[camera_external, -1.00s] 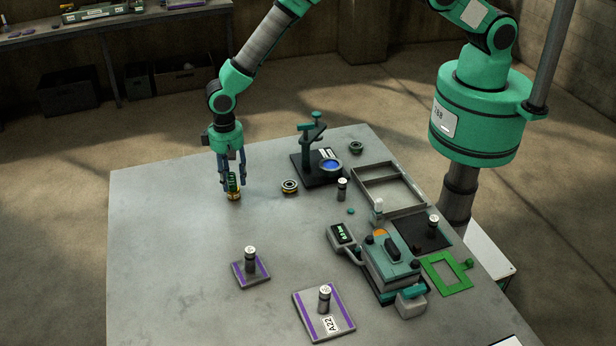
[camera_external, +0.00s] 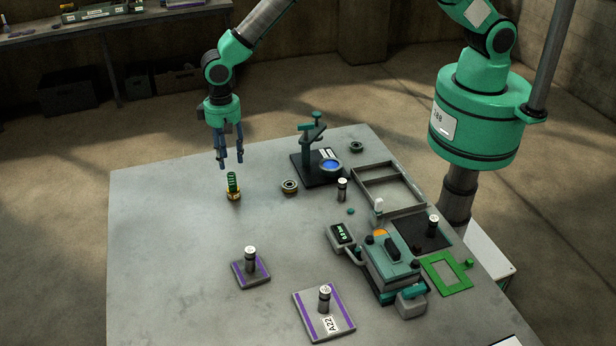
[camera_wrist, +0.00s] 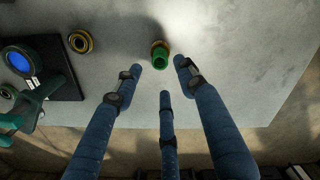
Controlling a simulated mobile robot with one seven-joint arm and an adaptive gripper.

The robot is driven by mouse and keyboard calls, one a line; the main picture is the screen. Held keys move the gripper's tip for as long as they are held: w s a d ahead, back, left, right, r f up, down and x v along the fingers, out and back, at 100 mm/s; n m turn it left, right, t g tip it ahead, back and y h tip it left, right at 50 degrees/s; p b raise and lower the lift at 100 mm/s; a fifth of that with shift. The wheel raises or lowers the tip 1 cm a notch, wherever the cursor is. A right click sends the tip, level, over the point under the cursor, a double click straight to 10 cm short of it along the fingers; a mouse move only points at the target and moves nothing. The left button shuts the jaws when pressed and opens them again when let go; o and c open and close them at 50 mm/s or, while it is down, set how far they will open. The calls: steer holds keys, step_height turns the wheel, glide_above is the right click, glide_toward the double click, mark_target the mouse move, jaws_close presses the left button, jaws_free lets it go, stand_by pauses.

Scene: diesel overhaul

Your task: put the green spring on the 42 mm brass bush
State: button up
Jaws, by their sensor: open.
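The green spring (camera_external: 233,181) stands upright on a brass bush (camera_external: 234,195) at the left rear of the table. In the wrist view the spring (camera_wrist: 160,60) shows end-on, with the brass rim (camera_wrist: 159,45) behind it. My gripper (camera_external: 229,165) is open and empty, above and slightly left of the spring and apart from it. In the wrist view its three fingers (camera_wrist: 160,85) are spread, with the spring just beyond their tips. A second brass ring (camera_external: 289,186) lies to the right of the spring; its size cannot be read.
A dark stand with a blue disc (camera_external: 331,165) is right of the second ring. A grey open tray (camera_external: 390,190), a teal device (camera_external: 390,265) and a green frame (camera_external: 447,272) fill the right side. Two purple-striped plates (camera_external: 251,270) bear cylinders in front. The table's left side is clear.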

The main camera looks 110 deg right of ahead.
steer(key=shift+r, duration=1.85)
step_height(320, 180, up, 18)
steer(key=n+t, duration=0.1)
steer(key=n, duration=0.1)
glide_above(228, 174)
steer(key=s, duration=0.7)
steer(key=s+a+r+n+t, duration=0.1)
steer(key=s+r+n, duration=0.1)
steer(key=s+r, duration=1.1)
steer(key=s+r+n+t, duration=0.1)
steer(key=s+r, duration=0.4)
steer(key=s, duration=0.4)
steer(key=s+r+n+t, duration=0.1)
steer(key=s+r+n, duration=0.1)
steer(key=s+r, duration=0.5)
steer(key=s+a+f+n+t, duration=0.1)
steer(key=s+f+n, duration=0.1)
steer(key=s, duration=1.8)
steer(key=shift+s+f+t, duration=0.15)
steer(key=shift+f+t, duration=0.15)
steer(key=shift+f, duration=0.25)
steer(key=shift+f+b, duration=0.1)
steer(key=shift+b, duration=0.2)
